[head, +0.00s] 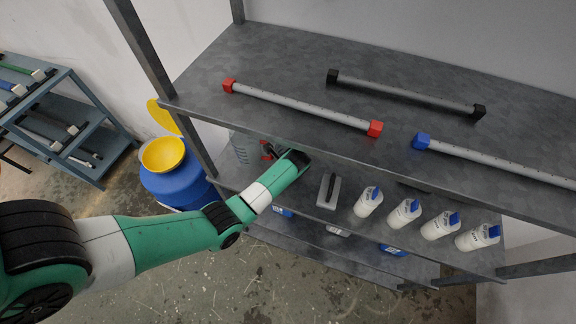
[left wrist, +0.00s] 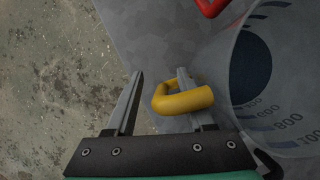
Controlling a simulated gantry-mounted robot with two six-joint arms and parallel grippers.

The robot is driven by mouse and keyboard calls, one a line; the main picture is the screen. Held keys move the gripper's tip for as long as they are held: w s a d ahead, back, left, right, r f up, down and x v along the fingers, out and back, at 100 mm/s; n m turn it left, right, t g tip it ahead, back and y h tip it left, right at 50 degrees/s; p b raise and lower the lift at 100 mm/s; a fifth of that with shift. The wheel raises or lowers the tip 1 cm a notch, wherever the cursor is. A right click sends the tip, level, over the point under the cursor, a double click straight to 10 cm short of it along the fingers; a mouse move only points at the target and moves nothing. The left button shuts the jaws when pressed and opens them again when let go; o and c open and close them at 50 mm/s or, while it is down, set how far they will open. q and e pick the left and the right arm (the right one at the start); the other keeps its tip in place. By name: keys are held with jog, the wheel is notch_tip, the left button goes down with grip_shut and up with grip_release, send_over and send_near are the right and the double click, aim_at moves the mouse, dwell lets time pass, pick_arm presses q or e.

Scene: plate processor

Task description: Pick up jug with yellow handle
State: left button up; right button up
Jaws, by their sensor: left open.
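The jug with the yellow handle (left wrist: 185,100) shows at the right of the left wrist view, its clear body (left wrist: 275,110) marked with dark numbers. My left gripper (left wrist: 160,75) is open, with its two fingers apart. The yellow handle loops out from the jug and overlaps the right finger; part of it lies between the fingers. I cannot tell whether it touches. In the head view my left gripper (head: 278,152) reaches onto the lower shelf beside a clear jug (head: 243,148); the yellow handle is hidden there. My right gripper is not in view.
A red handle (left wrist: 210,6) is close by at the top of the left wrist view. The upper shelf (head: 300,70) overhangs my wrist and carries bars with coloured ends. Several white bottles (head: 404,212) and a grey block (head: 329,190) stand to the right. A blue barrel (head: 175,183) is left.

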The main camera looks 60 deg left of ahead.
pick_arm(q)
jog(key=shift+a+f, duration=0.1)
jog(key=shift+f, duration=0.25)
grip_shut()
jog(key=shift+r, duration=0.1)
dwell(1.1)
